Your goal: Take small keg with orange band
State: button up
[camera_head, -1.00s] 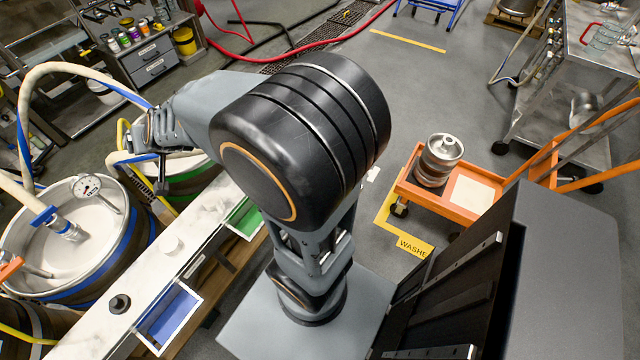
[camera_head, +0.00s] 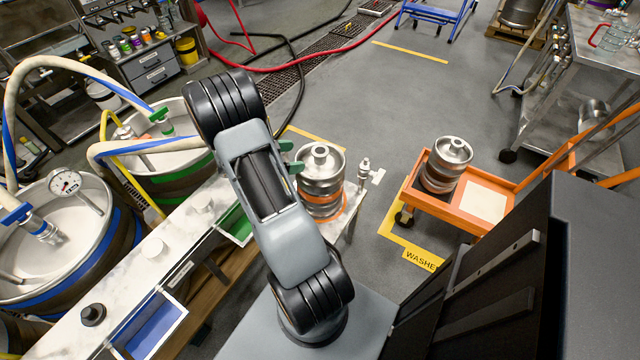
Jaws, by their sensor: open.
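The small keg with the orange band (camera_head: 322,186) stands upright at the far end of the bench, just right of my arm. It is silver, with a narrow neck on top and the orange band low on its body. My gripper (camera_head: 292,157) is mostly hidden behind my arm. Two green tips, which look like its fingers, stick out from the arm's right edge. They are apart from each other, by the keg's upper left side. I see nothing held between them, and cannot tell whether they touch the keg.
Another small keg (camera_head: 446,164) stands on an orange cart (camera_head: 412,188) to the right. A silver fitting (camera_head: 364,171) with a white tag stands right of the banded keg. Large kegs with hoses, including a blue-banded one (camera_head: 88,207), line the left. Open floor lies beyond.

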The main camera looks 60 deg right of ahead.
aim_at(320, 150)
jog(key=b+x, duration=0.1)
jog(key=x, duration=0.8)
jog(key=shift+s+d, duration=0.2)
jog(key=shift+d, duration=0.1)
grip_shut()
dwell(0.6)
jog(key=shift+r, duration=0.1)
